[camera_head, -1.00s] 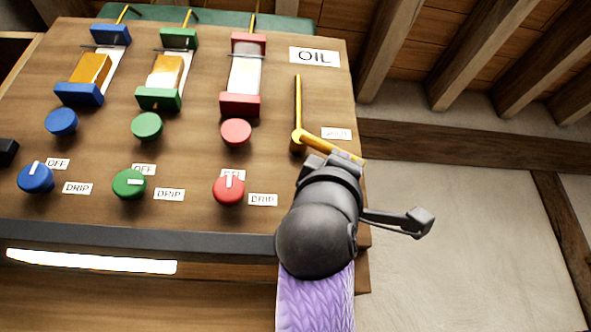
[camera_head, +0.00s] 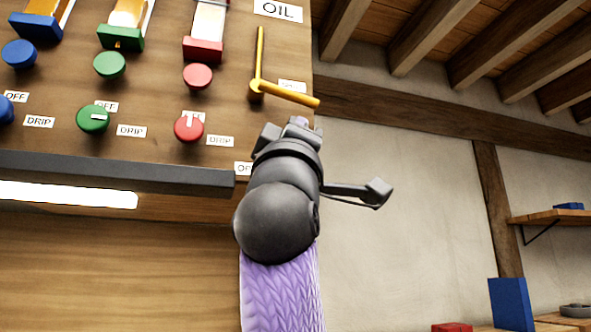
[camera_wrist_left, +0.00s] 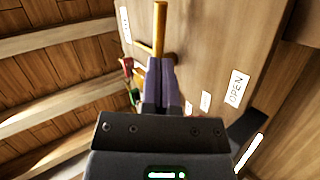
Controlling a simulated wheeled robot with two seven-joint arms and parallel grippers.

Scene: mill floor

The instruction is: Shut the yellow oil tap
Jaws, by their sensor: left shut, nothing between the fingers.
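The yellow oil tap (camera_head: 290,95) is on the wooden panel under the OIL sign. Its lever points right and slightly down from the pivot, below a thin upright yellow pipe (camera_head: 260,55). A label behind the lever is partly covered. The OPEN label is lower down, mostly hidden in the head view and readable in the left wrist view (camera_wrist_left: 237,88). My left gripper (camera_head: 290,127) is just below the lever, its fingers largely hidden by the wrist. In the left wrist view its fingers (camera_wrist_left: 161,85) are together and empty, with the yellow bar (camera_wrist_left: 160,30) just beyond; contact cannot be told.
Red (camera_head: 188,127) and green (camera_head: 93,118) knobs and coloured oil glasses line the panel to the left. A dark ledge (camera_head: 120,170) runs along its bottom. Pale wall (camera_head: 400,190) lies to the right. A blue block (camera_head: 510,303) stands at the lower right.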

